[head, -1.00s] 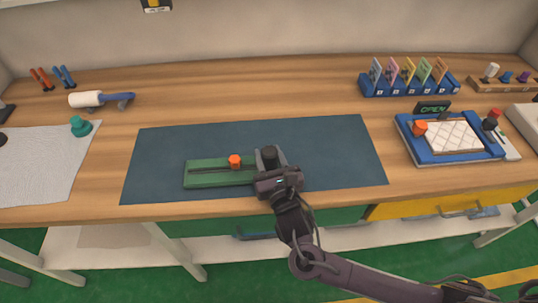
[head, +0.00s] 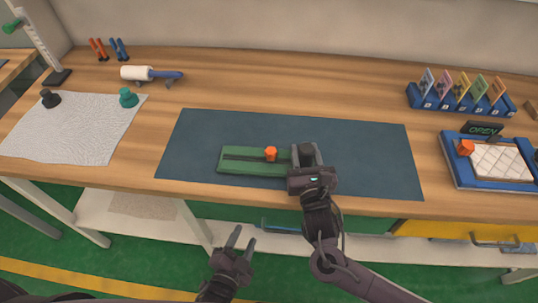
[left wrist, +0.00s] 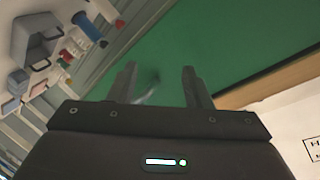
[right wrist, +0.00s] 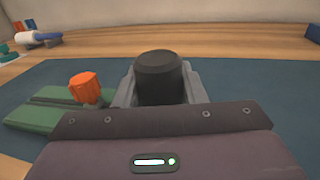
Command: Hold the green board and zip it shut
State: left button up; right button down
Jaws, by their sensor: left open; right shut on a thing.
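The green board (head: 238,167) lies flat on the dark blue mat, with a dark slot along its length. An orange knob (head: 270,153) stands on it near the middle; it also shows in the right wrist view (right wrist: 86,88). My right gripper (head: 308,158) is shut on a black knob (right wrist: 160,75) at the board's right end. My left gripper (head: 241,240) is open and empty, in front of the bench and below its edge.
The blue mat (head: 370,150) has free room around the board. A white cloth (head: 75,135) with black and teal knobs lies at left. A lint roller (head: 150,74) lies behind. A blue tray (head: 460,178) and card rack (head: 430,105) are at right. The bench's front edge lies above my left gripper.

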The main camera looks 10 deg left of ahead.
pick_arm(q)
jog(key=r, duration=0.3)
jog(key=w+d+r+t, duration=0.1)
jog(key=r, duration=0.2)
jog(key=r+n+t, duration=0.1)
jog(key=r, duration=0.2)
jog(key=shift+w+d+r, duration=0.25)
jog(key=shift+d+r, duration=0.05)
jog(key=shift+r, duration=0.1)
jog(key=n, duration=0.9)
send_near(269, 155)
jog(key=shift+t, duration=0.3)
jog(key=w, duration=0.3)
jog(key=w+d, duration=0.1)
jog(key=w, duration=0.2)
jog(key=w+d, duration=0.1)
jog(key=w, duration=0.2)
jog(key=shift+w+f, duration=0.25)
jog(key=shift+f, duration=0.1)
jog(key=shift+a, duration=0.1)
jog(key=shift+c, duration=0.4)
grip_shut()
